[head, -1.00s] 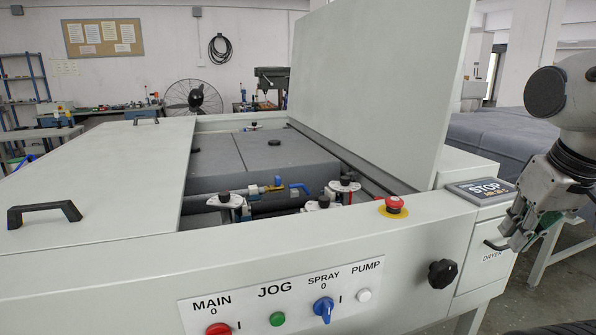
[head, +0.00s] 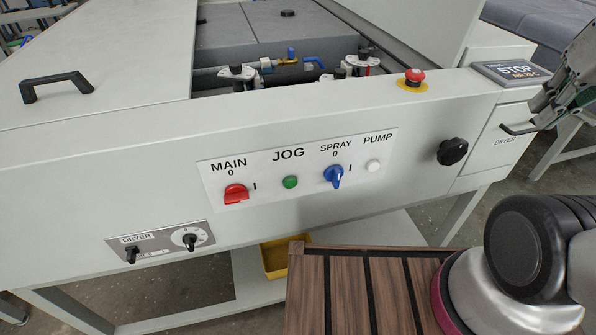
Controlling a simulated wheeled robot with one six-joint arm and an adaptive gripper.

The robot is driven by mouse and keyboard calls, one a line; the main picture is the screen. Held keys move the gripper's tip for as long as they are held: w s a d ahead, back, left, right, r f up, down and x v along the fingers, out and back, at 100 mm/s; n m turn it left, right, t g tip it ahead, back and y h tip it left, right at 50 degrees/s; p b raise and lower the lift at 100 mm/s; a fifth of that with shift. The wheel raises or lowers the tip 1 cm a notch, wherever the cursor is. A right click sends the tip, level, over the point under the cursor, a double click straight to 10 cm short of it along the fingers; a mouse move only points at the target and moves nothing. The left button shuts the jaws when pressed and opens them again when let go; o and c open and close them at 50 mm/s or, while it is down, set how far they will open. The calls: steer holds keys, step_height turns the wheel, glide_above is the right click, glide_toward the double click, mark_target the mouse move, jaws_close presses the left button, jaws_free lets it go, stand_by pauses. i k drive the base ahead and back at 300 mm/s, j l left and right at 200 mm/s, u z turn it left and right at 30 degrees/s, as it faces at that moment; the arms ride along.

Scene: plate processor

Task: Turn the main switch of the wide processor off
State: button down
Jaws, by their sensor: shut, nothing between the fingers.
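The red MAIN switch (head: 236,193) sits at the left end of the white label panel (head: 215,178) on the front of the wide processor (head: 90,190). Its 0 mark is above and its I mark is to the right; the red grip looks to lie sideways, towards the I. My gripper (head: 543,112) is at the right edge of the view, far to the right of the switch and close to the dryer handle. It is shut and empty, and partly cut off by the picture edge.
The panel also holds a green JOG button (head: 290,182), a blue SPRAY switch (head: 334,176) and a white PUMP button (head: 374,166). Dryer controls (head: 160,242) are lower left.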

mark_target(233, 194)
steer(key=u, duration=1.3)
steer(key=k+j, duration=0.1)
steer(key=k, duration=0.3)
steer(key=k+j+z, duration=0.1)
steer(key=k, duration=0.35)
